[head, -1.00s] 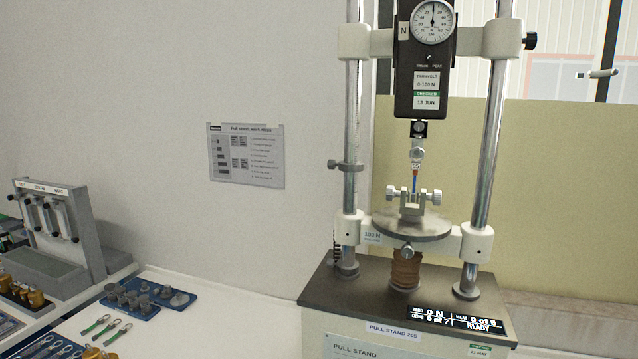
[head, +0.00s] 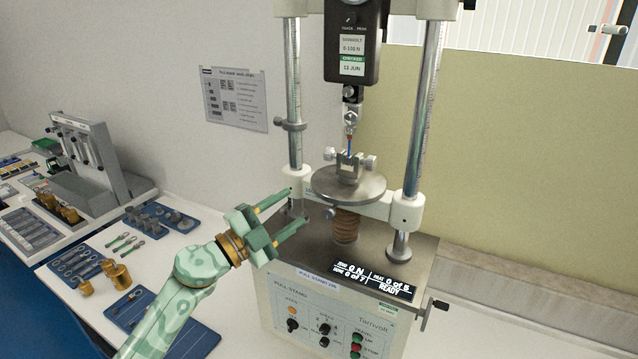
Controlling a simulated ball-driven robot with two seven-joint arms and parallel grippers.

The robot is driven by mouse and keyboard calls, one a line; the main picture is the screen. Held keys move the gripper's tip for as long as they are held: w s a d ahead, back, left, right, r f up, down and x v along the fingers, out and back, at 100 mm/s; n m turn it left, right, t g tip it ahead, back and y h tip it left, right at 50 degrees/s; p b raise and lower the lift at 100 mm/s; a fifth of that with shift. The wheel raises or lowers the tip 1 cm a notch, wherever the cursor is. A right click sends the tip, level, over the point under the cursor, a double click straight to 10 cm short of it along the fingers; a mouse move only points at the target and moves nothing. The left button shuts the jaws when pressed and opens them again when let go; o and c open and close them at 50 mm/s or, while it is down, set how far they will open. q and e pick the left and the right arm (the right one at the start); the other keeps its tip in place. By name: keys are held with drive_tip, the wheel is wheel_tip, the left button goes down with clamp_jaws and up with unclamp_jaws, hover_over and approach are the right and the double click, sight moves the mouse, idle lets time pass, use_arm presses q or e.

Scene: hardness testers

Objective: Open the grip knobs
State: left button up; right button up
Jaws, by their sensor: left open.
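The pull stand (head: 330,290) stands on the bench with its two columns and a hanging force gauge (head: 352,40). A small grip with two side knobs sits on the round plate (head: 348,184); the left grip knob (head: 329,158) and the right grip knob (head: 371,162) stick out to either side. A thin blue and orange piece (head: 349,146) hangs from the gauge down to the grip. My left gripper (head: 297,206) is open and empty, left of the plate and lower than the knobs, apart from them. My right gripper is not in view.
A blue tray (head: 160,222) with grey parts, brass weights (head: 117,272) and small green-handled tools lie at left. A grey rack (head: 95,160) stands behind. The left column (head: 293,100) with its clamp is close to my left gripper. The bench right of the stand is clear.

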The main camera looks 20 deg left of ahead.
use_arm(q)
wheel_tip(320, 180, up, 9)
drive_tip(key=m+g+p, duration=0.1)
drive_tip(key=m+g, duration=0.4)
drive_tip(key=n+y+p, duration=0.1)
drive_tip(key=n+y, duration=0.1)
drive_tip(key=y, duration=0.2)
approach(324, 154)
drive_tip(key=shift+g, duration=0.3)
drive_tip(key=p+x, duration=0.1)
drive_tip(key=x, duration=0.4)
drive_tip(key=p+x, duration=0.1)
drive_tip(key=x, duration=0.4)
drive_tip(key=shift+w+r, duration=0.1)
drive_tip(key=shift+r, duration=0.15)
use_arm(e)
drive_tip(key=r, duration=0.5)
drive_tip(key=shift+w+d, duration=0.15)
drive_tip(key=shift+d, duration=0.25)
use_arm(q)
drive_tip(key=shift+a, duration=0.1)
